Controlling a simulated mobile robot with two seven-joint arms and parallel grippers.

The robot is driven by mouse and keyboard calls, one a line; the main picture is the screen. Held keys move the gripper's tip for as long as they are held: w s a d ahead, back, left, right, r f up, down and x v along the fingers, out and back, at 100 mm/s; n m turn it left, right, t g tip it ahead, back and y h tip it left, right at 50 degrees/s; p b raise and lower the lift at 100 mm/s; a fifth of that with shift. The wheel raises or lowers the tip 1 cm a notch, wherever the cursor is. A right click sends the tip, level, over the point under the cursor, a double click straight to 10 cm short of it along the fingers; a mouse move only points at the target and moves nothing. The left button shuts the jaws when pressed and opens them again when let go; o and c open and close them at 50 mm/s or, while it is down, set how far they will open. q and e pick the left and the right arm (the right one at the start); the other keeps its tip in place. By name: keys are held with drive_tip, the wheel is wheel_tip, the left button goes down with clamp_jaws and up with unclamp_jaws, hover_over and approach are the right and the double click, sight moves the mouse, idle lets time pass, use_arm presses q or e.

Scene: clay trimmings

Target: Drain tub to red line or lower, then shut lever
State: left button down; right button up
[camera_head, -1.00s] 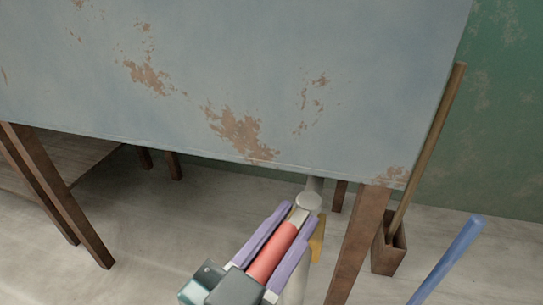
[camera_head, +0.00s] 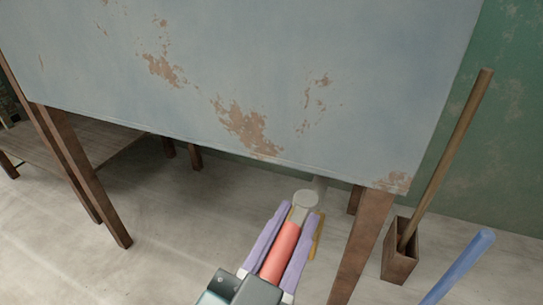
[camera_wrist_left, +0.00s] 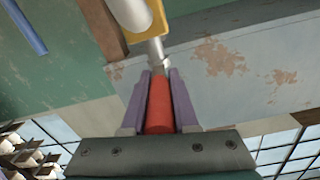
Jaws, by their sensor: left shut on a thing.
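The tub (camera_head: 330,60) is a large grey-blue vessel with rusty patches, on brown wooden legs. Its inside, the water level and the red line are not visible. A grey valve (camera_head: 306,197) sits under its lower edge near the right front leg. My left gripper (camera_head: 298,212), with purple fingers, is shut around the red grip of the lever (camera_head: 279,252). In the left wrist view, the red grip (camera_wrist_left: 160,105) lies between the fingers, its metal stem running up to the valve. My right gripper is not in view.
The brown right front leg (camera_head: 362,245) stands close right of my left gripper. Beyond it are a wooden box (camera_head: 400,265) holding a pole (camera_head: 455,145) and a blue rod (camera_head: 460,265). A low wooden platform (camera_head: 85,150) lies behind the left legs. Floor left of the gripper is clear.

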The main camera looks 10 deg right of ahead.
use_arm(q)
drive_tip(key=c, duration=0.7)
unclamp_jaws()
drive_tip(key=shift+p+v, duration=1.55)
drive_tip(key=shift+v, duration=3.4)
